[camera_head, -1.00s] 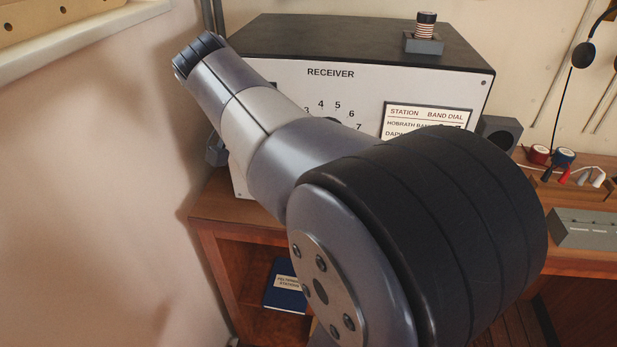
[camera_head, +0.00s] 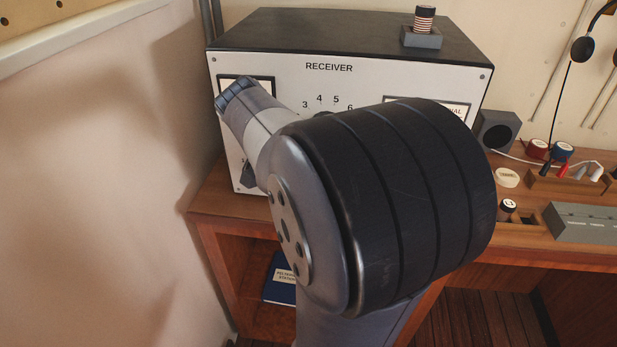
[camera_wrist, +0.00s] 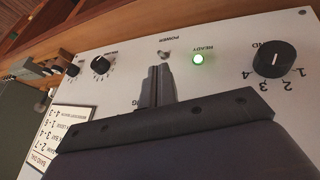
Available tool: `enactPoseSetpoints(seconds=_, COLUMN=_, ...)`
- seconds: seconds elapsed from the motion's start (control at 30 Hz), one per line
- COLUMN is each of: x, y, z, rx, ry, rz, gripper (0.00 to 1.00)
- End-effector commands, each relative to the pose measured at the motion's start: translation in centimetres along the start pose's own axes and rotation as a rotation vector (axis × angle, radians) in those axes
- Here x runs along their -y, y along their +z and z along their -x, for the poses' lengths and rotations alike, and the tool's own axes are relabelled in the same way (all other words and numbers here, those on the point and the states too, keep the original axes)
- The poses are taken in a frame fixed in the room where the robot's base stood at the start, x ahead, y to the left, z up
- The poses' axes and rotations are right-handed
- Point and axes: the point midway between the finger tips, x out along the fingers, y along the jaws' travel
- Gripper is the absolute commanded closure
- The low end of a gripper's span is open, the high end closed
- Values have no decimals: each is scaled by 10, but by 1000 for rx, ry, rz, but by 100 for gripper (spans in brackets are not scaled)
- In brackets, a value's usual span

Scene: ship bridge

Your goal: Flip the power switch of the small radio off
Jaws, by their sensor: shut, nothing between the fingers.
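The radio is a white-fronted box marked RECEIVER (camera_head: 365,75) on the wooden desk. In the wrist view its panel appears upside down. The small metal power switch (camera_wrist: 163,53) sits beside the POWER label. In the head view my arm covers the lower panel, and the switch and fingers are hidden.
The band knob (camera_wrist: 274,60) and a volume knob (camera_wrist: 101,65) flank the switch. A station card (camera_wrist: 62,135) is on the panel. A speaker (camera_head: 498,131) stands right of the receiver. A wall closes off the left side. A blue book (camera_head: 280,282) lies on the shelf below.

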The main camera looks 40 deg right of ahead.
Motion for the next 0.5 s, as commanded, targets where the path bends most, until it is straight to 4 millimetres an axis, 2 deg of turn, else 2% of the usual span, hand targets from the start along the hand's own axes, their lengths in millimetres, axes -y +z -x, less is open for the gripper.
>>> enactPoseSetpoints(seconds=0.03, x=-1, y=1, z=-11, rx=4, ry=3, rz=-1, gripper=100)
enactPoseSetpoints(seconds=0.2, x=-1, y=0, z=-35, rx=4, ry=2, rz=-1, gripper=100)
enactPoseSetpoints(seconds=0.5, x=0, y=0, z=-49, rx=0, ry=-1, rz=-1, gripper=100)
